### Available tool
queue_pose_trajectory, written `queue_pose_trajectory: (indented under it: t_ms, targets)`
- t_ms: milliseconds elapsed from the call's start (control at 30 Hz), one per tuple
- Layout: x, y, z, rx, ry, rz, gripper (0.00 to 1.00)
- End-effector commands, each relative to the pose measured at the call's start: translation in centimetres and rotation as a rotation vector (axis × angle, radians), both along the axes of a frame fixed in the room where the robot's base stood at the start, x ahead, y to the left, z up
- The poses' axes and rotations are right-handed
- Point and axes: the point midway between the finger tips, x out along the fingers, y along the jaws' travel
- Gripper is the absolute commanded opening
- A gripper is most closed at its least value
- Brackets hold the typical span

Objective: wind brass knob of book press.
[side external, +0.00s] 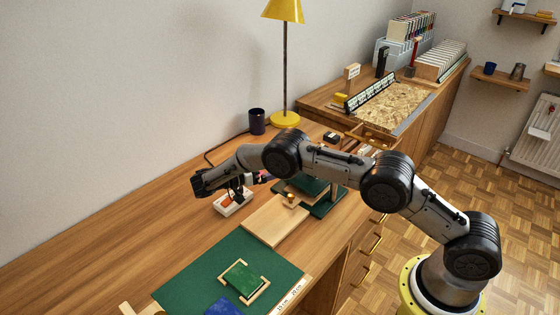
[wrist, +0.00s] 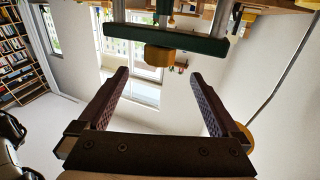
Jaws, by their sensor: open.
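In the side view the gripper (side external: 265,177) is small and partly hidden beside the press.
A white tray with an orange item (side external: 233,203) lies beneath my wrist. A wooden board (side external: 273,222) and green mat (side external: 225,265) lie in front. A yellow lamp (side external: 285,119) and dark mug (side external: 257,122) stand behind. The bench's left side is clear.

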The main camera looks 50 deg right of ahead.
Motion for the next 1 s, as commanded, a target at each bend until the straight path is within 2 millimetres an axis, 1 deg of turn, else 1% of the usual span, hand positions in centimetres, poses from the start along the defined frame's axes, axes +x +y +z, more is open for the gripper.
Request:
queue_pose_trajectory:
  t_ms: [467,567,633,700,867,1000]
  targets:
    - [0.0,0.2,0.0,-0.001,-0.003,0.0,0.99]
    - [0.4,0.0,-0.3,-0.005,-0.042,0.021,0.99]
    - [0.7,-0.7,-1.5,-0.028,-0.055,0.08,0.99]
    - [0.6,-1.1,-2.0,-0.045,-0.06,0.14,0.99]
    - [-0.2,-1.3,-1.9,-0.068,-0.063,0.304,0.99]
    - [-1.5,-1.0,-1.6,-0.067,-0.056,0.453,0.99]
